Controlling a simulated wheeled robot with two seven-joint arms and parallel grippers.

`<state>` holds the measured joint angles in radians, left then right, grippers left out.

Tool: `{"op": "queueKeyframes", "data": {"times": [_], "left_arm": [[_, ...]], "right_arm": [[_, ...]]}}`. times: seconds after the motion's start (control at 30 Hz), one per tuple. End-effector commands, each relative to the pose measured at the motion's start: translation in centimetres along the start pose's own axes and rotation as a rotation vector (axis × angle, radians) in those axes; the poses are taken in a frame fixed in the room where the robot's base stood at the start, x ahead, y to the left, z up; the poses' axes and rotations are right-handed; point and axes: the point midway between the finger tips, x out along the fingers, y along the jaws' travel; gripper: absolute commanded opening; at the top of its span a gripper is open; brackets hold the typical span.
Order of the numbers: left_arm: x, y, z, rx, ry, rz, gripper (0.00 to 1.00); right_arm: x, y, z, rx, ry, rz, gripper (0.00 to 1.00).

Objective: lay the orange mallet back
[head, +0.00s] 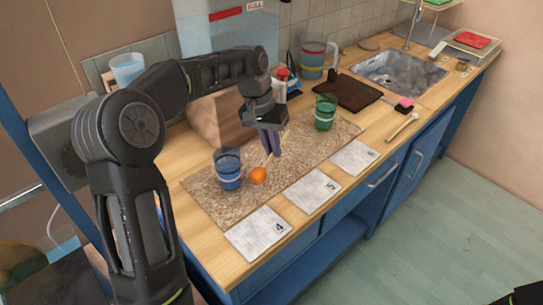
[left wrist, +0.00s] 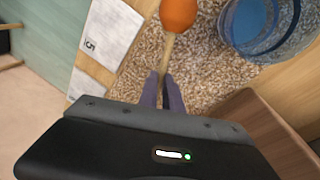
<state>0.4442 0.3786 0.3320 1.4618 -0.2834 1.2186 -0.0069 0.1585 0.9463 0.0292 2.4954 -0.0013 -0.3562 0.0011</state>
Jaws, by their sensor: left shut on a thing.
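The orange mallet has an orange ball head (head: 258,175) and a pale wooden stick. My left gripper (head: 272,150) is shut on the stick, over the speckled mat (head: 215,200). In the left wrist view the orange head (left wrist: 178,14) is at the top, beyond the fingertips (left wrist: 165,82), with the stick running back between them. The head is beside a glass with blue bands (head: 228,172). I cannot tell whether the mallet touches the mat.
A green glass (head: 325,113) stands at the mat's far end. Numbered cards (head: 258,233) lie along the counter's front edge. A pale stick (head: 401,129) lies at the right, near a pink and black block (head: 404,105). A wooden box (head: 218,120) stands behind the mat.

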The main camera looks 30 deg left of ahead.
Motion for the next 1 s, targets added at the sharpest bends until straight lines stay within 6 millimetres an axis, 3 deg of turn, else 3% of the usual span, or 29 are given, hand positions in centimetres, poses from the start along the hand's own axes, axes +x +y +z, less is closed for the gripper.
{"op": "queueKeyframes", "data": {"times": [0.27,0.73,0.77,1.0], "left_arm": [[3.1,-0.7,0.3,-0.001,-0.003,0.001,0.00],[4.1,-1.1,0.2,0.000,-0.001,0.000,0.00],[4.0,-1.1,0.2,0.000,0.000,0.000,0.11],[4.0,-1.1,0.2,0.000,-0.001,0.000,0.31]], "right_arm": [[-0.5,-0.2,0.0,0.000,0.000,0.000,0.58],[-0.4,-0.1,0.0,0.000,0.000,0.000,0.58],[-0.5,-0.2,0.0,0.000,0.000,0.000,0.58],[-0.5,-0.2,0.0,0.000,0.000,0.000,0.58]]}}
